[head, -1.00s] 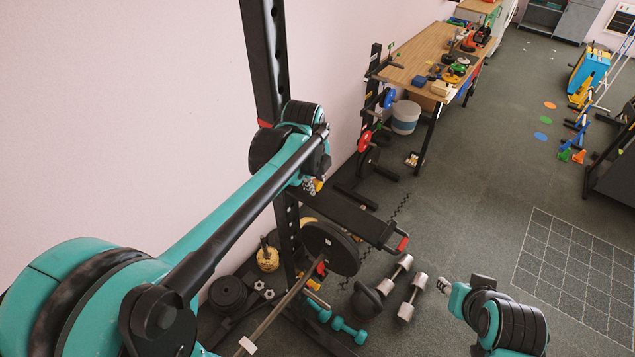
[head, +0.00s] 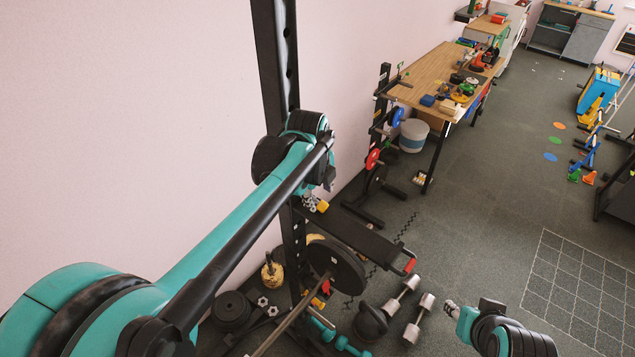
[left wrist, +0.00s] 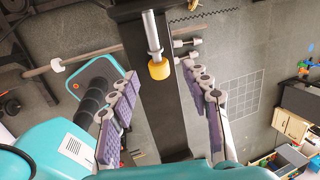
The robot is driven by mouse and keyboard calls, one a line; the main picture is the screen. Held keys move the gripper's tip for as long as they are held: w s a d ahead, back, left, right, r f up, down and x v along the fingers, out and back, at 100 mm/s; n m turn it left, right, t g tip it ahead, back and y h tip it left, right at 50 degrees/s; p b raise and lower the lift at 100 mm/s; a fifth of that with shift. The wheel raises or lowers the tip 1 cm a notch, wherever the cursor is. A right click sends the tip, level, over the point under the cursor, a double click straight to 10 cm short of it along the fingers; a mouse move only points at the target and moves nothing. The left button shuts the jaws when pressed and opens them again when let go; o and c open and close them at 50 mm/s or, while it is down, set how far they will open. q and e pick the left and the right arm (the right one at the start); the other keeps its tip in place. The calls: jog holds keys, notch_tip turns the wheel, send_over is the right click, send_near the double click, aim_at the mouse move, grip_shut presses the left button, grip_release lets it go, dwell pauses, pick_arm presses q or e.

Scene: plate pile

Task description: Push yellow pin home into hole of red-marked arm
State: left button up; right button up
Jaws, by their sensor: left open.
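The yellow pin (left wrist: 158,69) shows in the left wrist view as a yellow head with a bare silver shaft, over a black beam. Whether its tip is in a hole I cannot tell. In the head view its yellow head (head: 323,206) shows just below my left gripper (head: 312,196). In the left wrist view, my left gripper (left wrist: 162,76) is open, its purple-padded fingers on either side of the beam and the yellow head between their tips, apart from both. The red-marked arm (head: 375,243) is a black bar with a red end. My right gripper (head: 451,308) is low at right, small and unclear.
The rack's black upright (head: 277,60) stands close behind my left arm. A barbell plate (head: 345,268) is below the red-marked arm. Dumbbells (head: 412,330) and a kettlebell (head: 370,322) lie on the floor.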

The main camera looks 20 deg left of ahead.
pick_arm(q)
jog(key=v, duration=1)
jog(key=shift+s, duration=0.1)
